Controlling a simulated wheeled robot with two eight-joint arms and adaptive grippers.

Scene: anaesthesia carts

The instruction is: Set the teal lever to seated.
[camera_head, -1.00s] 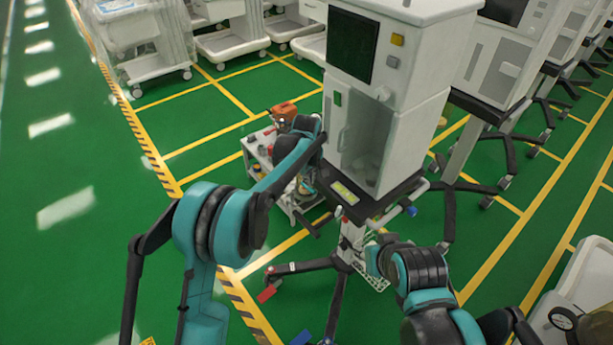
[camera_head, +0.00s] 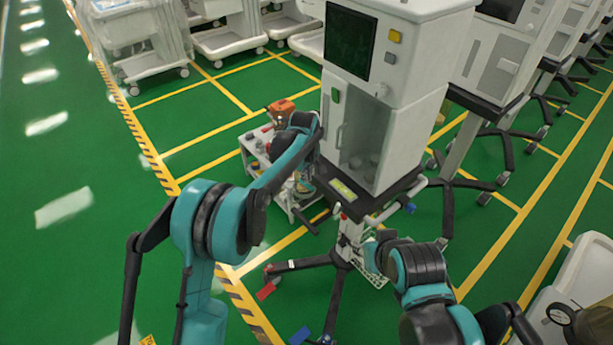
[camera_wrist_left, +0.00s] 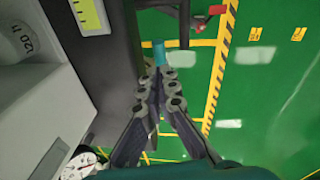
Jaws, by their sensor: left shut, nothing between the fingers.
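In the left wrist view a short teal piece (camera_wrist_left: 159,52), which looks like the teal lever, stands just beyond the fingertips of my left gripper (camera_wrist_left: 160,77). The fingers are shut with nothing between them. Their tips are at or very near the teal piece; I cannot tell whether they touch. In the head view my left gripper (camera_head: 306,187) is small and dark beside the front edge of the cart (camera_head: 407,70). I cannot make out the teal lever clearly there. My right arm reaches in at lower right, but its gripper cannot be seen.
The cart's dark shelf carries a yellow-green label (camera_head: 343,190). A blue-tipped handle (camera_head: 410,208) sticks out at its right. A small white trolley (camera_head: 252,150) with an orange item (camera_head: 281,107) stands behind my left forearm. Green floor at left is clear.

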